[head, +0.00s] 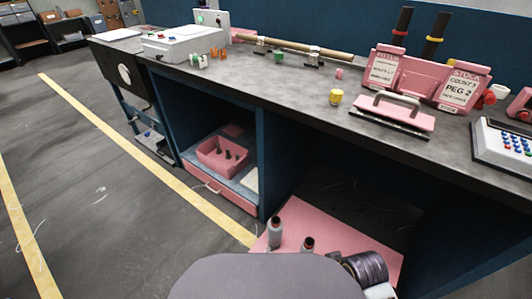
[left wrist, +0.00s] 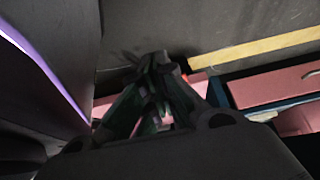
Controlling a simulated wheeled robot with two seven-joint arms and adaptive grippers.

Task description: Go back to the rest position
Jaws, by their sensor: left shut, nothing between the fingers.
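My left gripper (left wrist: 158,60) shows in the left wrist view. Its dark fingers meet at the tips, with nothing between them. Below and past it lie dark floor, a yellow floor line (left wrist: 258,45) and a pink drawer front (left wrist: 270,86). Neither gripper shows in the head view. My right gripper is in neither view.
The grey worktop (head: 285,82) bears a white box machine (head: 183,45), a wooden rod (head: 300,47), a yellow spool (head: 336,97), pink stock holders (head: 459,88) and a keypad unit (head: 508,146). Below, a shelf holds a pink bin (head: 222,168). The floor (head: 95,185) at left is clear.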

